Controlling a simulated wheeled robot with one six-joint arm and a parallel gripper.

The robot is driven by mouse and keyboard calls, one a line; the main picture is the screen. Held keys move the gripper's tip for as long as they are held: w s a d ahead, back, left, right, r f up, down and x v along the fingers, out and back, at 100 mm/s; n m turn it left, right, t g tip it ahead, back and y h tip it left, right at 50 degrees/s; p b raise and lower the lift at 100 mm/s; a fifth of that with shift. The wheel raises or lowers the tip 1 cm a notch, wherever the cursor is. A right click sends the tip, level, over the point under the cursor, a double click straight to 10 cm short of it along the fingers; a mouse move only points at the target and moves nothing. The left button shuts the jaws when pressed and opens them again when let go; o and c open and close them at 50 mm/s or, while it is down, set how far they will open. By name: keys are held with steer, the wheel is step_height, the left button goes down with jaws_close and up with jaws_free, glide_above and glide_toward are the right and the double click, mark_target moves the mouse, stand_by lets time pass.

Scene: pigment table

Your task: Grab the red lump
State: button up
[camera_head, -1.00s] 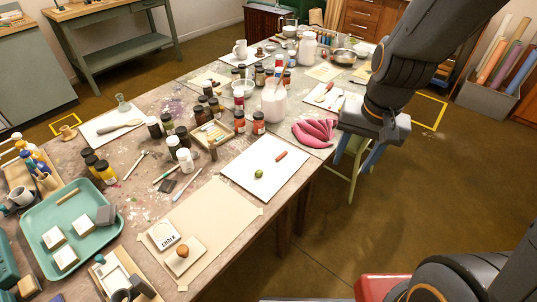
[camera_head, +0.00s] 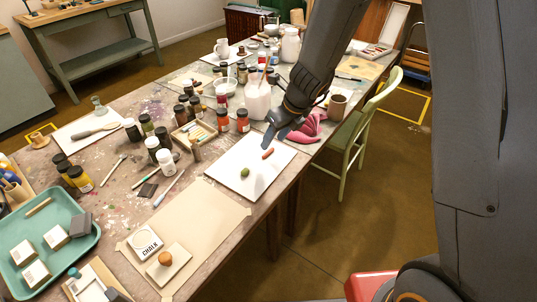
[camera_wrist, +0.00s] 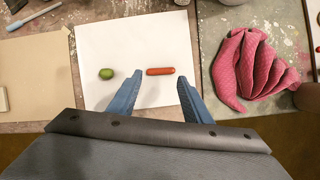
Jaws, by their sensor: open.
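The red lump (camera_head: 268,154) is a short, stick-like piece lying on a white sheet (camera_head: 228,167) at the table's front edge. In the wrist view the red lump (camera_wrist: 160,71) lies crosswise just beyond the space between my fingertips. My gripper (camera_head: 279,145) has blue fingers and is close beside the lump, towards the back of the table. In the wrist view my gripper (camera_wrist: 154,82) is open, with nothing between its fingers. A green lump (camera_head: 245,172) lies on the same sheet, and it shows left of the fingers in the wrist view (camera_wrist: 106,73).
A crumpled pink cloth (camera_wrist: 254,66) lies right of the sheet. Bottles and a large white jar (camera_head: 257,99) crowd the table behind it. A brown paper sheet (camera_head: 205,207) with a chalk box (camera_head: 145,241) lies to the left. A green chair (camera_head: 362,130) stands by the table.

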mark_target(269, 153)
steer(key=x, duration=0.2)
steer(key=b+x, duration=0.1)
steer(key=x, duration=0.2)
steer(key=shift+d+f, duration=0.15)
steer(key=shift+f, duration=0.35)
steer(key=shift+s, duration=0.1)
steer(key=shift+c, duration=0.2)
